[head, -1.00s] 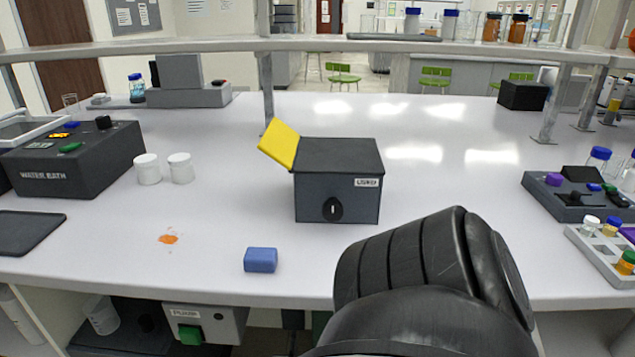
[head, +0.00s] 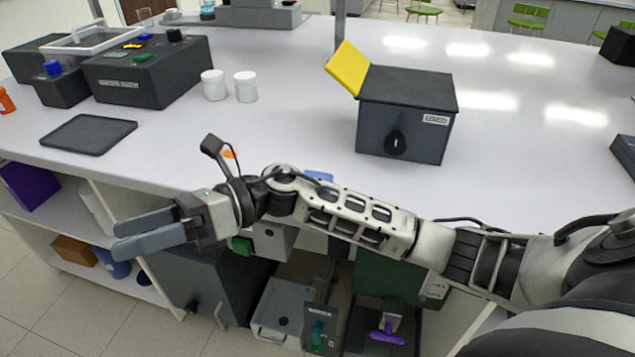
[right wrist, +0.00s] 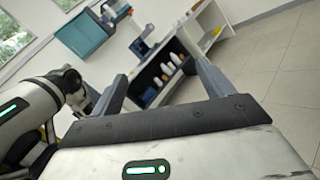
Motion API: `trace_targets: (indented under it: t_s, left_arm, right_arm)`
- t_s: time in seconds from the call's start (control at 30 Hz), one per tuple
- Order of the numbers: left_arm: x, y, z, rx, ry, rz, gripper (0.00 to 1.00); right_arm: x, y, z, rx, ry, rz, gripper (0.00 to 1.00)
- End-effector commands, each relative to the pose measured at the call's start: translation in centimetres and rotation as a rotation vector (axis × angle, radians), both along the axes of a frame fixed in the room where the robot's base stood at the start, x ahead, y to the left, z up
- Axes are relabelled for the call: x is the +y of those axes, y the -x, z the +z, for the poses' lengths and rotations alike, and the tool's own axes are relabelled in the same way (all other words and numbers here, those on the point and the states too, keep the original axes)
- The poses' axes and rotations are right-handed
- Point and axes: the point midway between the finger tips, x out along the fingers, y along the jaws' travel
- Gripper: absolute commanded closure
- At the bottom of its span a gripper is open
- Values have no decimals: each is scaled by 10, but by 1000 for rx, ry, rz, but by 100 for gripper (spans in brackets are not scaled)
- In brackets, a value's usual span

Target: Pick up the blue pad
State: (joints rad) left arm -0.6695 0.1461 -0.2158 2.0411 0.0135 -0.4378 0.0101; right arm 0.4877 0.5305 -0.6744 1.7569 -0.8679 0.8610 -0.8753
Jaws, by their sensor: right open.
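The blue pad (head: 319,176) lies near the front edge of the white bench. It is mostly hidden behind my right arm, with only a small blue part of its top showing. My right gripper (head: 116,238) is open and empty, reaching left in front of the bench edge, well to the left of the pad. In the right wrist view its two fingers (right wrist: 163,82) stand wide apart with nothing between them, facing the room. The pad does not show in that view. My left gripper is not in view.
A dark grey box (head: 407,112) with a yellow flap stands on the bench behind the pad. Shelves (head: 100,215) with items are below.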

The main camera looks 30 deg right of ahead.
Motion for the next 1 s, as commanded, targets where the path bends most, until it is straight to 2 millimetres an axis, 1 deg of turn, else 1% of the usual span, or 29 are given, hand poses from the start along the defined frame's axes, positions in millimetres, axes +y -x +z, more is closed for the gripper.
trace_targets:
  t_s: [0.03,0.07,0.1,0.13,0.17,0.2,0.27,0.3,0.37,0.4,0.5,0.6,0.67,0.77,0.83,0.87,1.0]
  left_arm:
    - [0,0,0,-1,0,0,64]
    - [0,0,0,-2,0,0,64]
    - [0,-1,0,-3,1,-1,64]
    - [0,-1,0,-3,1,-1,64]
    - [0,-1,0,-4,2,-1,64]
    - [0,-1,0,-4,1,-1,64]
    - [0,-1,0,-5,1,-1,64]
    - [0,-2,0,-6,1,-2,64]
    - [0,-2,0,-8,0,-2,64]
    - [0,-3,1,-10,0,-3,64]
    - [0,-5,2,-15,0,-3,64]
    - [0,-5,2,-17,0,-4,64]
    - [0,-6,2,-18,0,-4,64]
    - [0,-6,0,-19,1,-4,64]
    - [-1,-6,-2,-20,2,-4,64]
    - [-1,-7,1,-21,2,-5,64]
    - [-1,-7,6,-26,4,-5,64]
  right_arm:
    - [-9,-3,-1,-225,156,82,20]
    - [-16,-5,-5,-347,249,137,20]
    - [-31,-9,-10,-498,374,211,20]
    - [-45,-14,-13,-600,469,267,20]
    - [-61,-21,-15,-695,565,324,20]
    - [-86,-30,-15,-804,691,399,20]
    - [-127,-44,-10,-926,873,510,20]
    - [-156,-53,-2,-981,985,578,20]
    - [-196,-62,13,-1031,1132,668,20]
    - [-220,-66,24,-1047,1216,721,20]
    - [-266,-69,49,-1046,1367,821,20]
    - [-292,-68,65,-1029,1447,875,20]
    - [-299,-67,66,-1021,1468,892,20]
    - [-303,-66,54,-1015,1475,904,20]
    - [-302,-65,38,-1014,1472,905,20]
    - [-303,-65,34,-1013,1474,905,20]
    - [-302,-66,4,-1015,1472,904,20]
